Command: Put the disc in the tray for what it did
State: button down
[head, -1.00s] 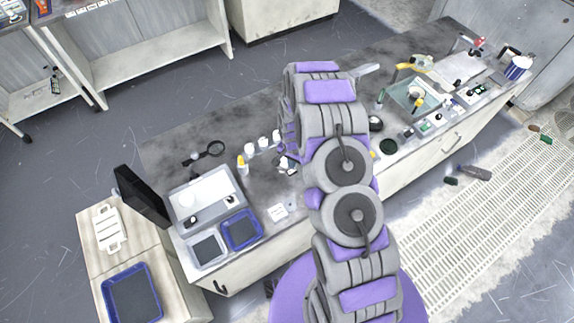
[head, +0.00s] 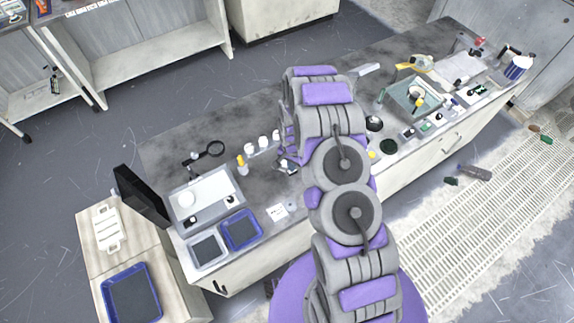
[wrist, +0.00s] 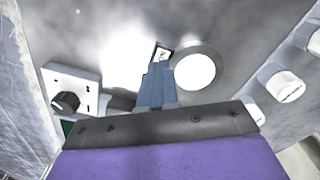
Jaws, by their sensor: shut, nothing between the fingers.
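My gripper (wrist: 160,54) is shut in the wrist view, with blue-grey fingers and nothing seen between them. A round white disc with a grey rim (wrist: 195,69) lies on the grey top just right of the fingertips; contact cannot be told. In the head view my gripper (head: 288,166) is small and partly behind my arm, low over the bench. A blue tray (head: 241,230) and a white tray (head: 207,249) lie side by side at the bench's left front. Another blue tray (head: 131,293) is on the low cabinet. Which tray is meant cannot be told.
White jars (head: 263,142) stand close to my gripper, also at the right of the wrist view (wrist: 287,87). A white box with a black knob (wrist: 70,92) is on the left there. A light panel (head: 205,195) and dark screen (head: 142,196) are left. Fixtures (head: 415,98) crowd the bench's right.

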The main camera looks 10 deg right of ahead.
jog(key=shift+f, duration=0.7)
jog(key=shift+r, duration=0.15)
jog(key=shift+r+p, duration=0.75)
jog(key=shift+r, duration=2.15)
